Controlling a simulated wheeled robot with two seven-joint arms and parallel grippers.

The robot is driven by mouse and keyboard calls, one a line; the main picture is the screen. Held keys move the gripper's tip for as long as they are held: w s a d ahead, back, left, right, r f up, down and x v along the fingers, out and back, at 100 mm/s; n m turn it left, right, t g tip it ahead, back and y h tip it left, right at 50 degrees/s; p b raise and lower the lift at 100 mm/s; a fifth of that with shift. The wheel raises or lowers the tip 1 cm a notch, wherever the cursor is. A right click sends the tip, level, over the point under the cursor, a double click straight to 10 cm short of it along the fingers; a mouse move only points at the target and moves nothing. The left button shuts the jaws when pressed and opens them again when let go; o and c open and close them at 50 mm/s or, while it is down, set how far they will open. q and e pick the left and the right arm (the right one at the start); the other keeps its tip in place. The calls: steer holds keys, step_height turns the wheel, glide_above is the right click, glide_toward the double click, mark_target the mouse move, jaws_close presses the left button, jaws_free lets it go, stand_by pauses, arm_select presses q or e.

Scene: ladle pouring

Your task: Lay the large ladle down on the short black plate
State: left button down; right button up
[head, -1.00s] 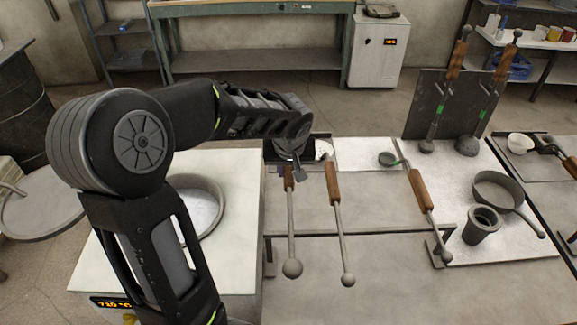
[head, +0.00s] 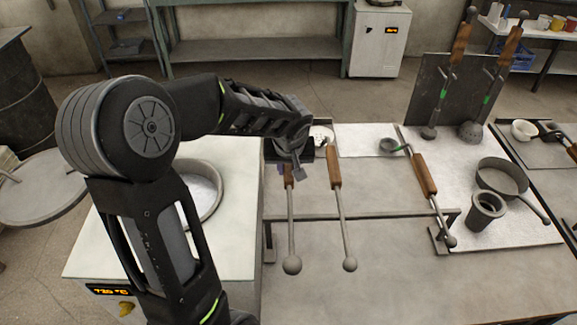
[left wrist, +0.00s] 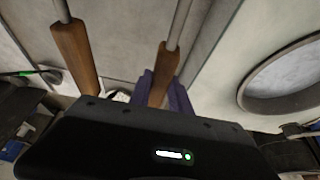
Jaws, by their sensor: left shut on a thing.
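My left gripper (head: 291,163) is shut on the brown wooden grip of a long ladle (head: 291,225). Its grey rod runs toward me and ends in a ball. Its bowl is hidden behind my gripper. In the left wrist view the wooden grip (left wrist: 163,75) sits between the purple finger pads. A similar ladle (head: 342,220) lies just to the right, apart from it. A dark flat piece (head: 270,150), possibly the short black plate, shows partly behind my gripper; most of it is hidden. My right gripper is not in view.
A ladle (head: 424,175) rests at a metal bracket on the right. A pan (head: 502,178) and a dark cup (head: 486,210) stand beyond it. Two ladles lean on an upright dark panel (head: 437,90). A round-mouthed white furnace (head: 240,225) is at left. The front table (head: 390,290) is clear.

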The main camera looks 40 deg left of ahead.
arm_select(q)
steer(key=shift+f+b, duration=0.15)
steer(key=shift+b, duration=0.25)
stand_by(0.5)
steer(key=c, duration=1.4)
jaws_free()
steer(key=shift+o, duration=1.4)
steer(key=shift+s+f, duration=0.1)
steer(key=shift+f, duration=0.05)
steer(key=shift+d+r, duration=0.15)
steer(key=shift+r, duration=0.4)
steer(key=b+v, duration=0.1)
steer(key=v, duration=0.6)
steer(key=shift+s, duration=0.1)
step_height(320, 180, up, 7)
steer(key=p, duration=0.4)
